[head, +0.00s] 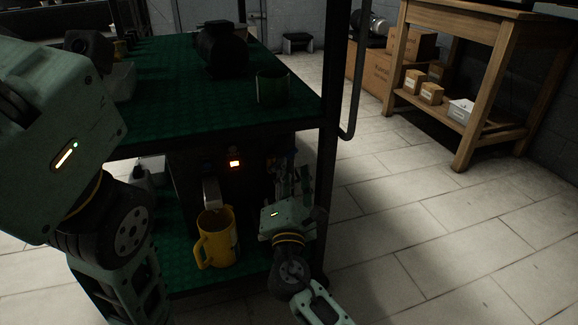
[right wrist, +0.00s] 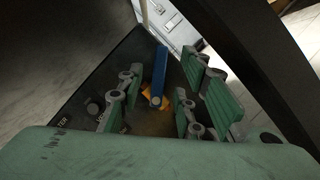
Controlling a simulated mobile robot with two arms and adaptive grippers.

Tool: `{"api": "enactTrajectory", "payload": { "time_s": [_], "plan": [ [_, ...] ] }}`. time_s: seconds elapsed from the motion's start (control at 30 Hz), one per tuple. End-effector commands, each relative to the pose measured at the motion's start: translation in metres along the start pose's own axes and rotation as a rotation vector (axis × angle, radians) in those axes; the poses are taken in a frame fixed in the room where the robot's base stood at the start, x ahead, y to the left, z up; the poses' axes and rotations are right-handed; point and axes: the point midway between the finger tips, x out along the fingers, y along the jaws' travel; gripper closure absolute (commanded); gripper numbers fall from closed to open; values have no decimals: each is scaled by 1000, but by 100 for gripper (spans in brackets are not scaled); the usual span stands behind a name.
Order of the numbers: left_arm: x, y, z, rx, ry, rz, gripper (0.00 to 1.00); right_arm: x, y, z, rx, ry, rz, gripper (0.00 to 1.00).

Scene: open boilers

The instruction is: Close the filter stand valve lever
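A blue valve lever (right wrist: 159,72) stands up from an orange-brown fitting (right wrist: 157,98) on a dark panel in the right wrist view. My right gripper (right wrist: 170,88) is open, with one finger on either side of the lever and gaps between. In the head view my right gripper (head: 292,180) reaches in at the right end of the rack's lower level, beside the dark machine (head: 240,188). The lever is hard to make out there. My left arm fills the left of the head view; its gripper does not show.
A yellow mug (head: 217,240) stands below the machine's spout, left of my right gripper. The green upper shelf (head: 170,90) lies above, with a black post (head: 334,130) at right. A wooden bench (head: 490,75) stands far right; the floor between is clear.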

Motion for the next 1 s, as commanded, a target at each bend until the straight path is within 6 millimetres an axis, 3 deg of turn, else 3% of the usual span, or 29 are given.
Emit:
{"api": "enactTrajectory", "payload": {
  "time_s": [0.1,0.3,0.63,1.0],
  "plan": [
    [-13,2,-4,0,-3,-1,83,20,-2,-2,2,-1,1,67],
    [-21,4,-6,-1,-3,-1,83,42,-1,-2,2,1,1,67],
    [-21,4,-6,-1,-2,-1,83,47,0,-1,4,3,-1,67],
    [-21,4,-6,-1,-3,-1,83,47,0,-1,4,3,-1,99]
  ]
}}
